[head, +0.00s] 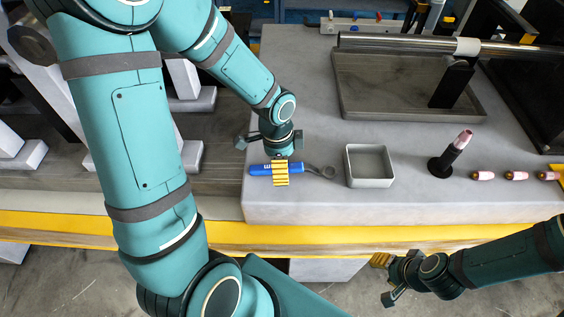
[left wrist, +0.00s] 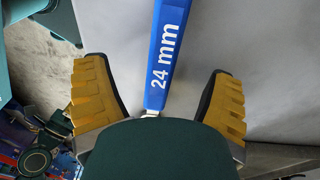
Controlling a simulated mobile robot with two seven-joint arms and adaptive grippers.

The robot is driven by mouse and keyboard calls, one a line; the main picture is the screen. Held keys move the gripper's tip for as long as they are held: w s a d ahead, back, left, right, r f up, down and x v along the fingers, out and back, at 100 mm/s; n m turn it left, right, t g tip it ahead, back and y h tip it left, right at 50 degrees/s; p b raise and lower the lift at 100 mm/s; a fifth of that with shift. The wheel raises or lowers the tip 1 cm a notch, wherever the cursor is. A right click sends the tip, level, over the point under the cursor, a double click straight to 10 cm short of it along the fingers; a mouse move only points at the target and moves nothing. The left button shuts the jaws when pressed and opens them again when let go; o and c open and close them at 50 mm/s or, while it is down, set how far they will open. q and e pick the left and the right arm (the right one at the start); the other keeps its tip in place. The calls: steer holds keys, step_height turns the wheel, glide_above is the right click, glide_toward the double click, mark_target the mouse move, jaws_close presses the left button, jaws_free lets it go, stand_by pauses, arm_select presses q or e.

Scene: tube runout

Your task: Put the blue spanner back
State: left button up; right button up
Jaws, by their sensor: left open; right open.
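The blue spanner (head: 259,169) lies on the grey worktop near its front left corner, its metal ring end pointing right. My left gripper (head: 281,173) is at the blue handle, its yellow fingers showing over it. In the left wrist view the spanner handle (left wrist: 165,60), marked 24 mm, runs between the fingers of the left gripper (left wrist: 160,92). These are spread wide, with a gap on each side of the handle. My right gripper (head: 382,261) is open and empty in front of the bench edge, at lower right. Part of the handle is hidden by the left fingers.
An empty square grey box (head: 370,183) stands right of the spanner. Further right are a black holder (head: 440,166) with a pink-tipped piece and several small pink-tipped parts. A shallow tray (head: 413,112) and a metal tube (head: 400,42) are behind. The worktop between is clear.

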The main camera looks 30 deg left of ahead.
arm_select(q)
steer(key=shift+a+r+p, duration=0.15)
steer(key=shift+r+p, duration=1.15)
steer(key=shift+r, duration=0.2)
steer(key=shift+a+r+p, duration=0.15)
steer(key=shift+r+p, duration=1.1)
steer(key=shift+r, duration=0.2)
step_height(320, 180, up, 12)
steer(key=a, duration=0.1)
steer(key=shift+s+a, duration=0.1)
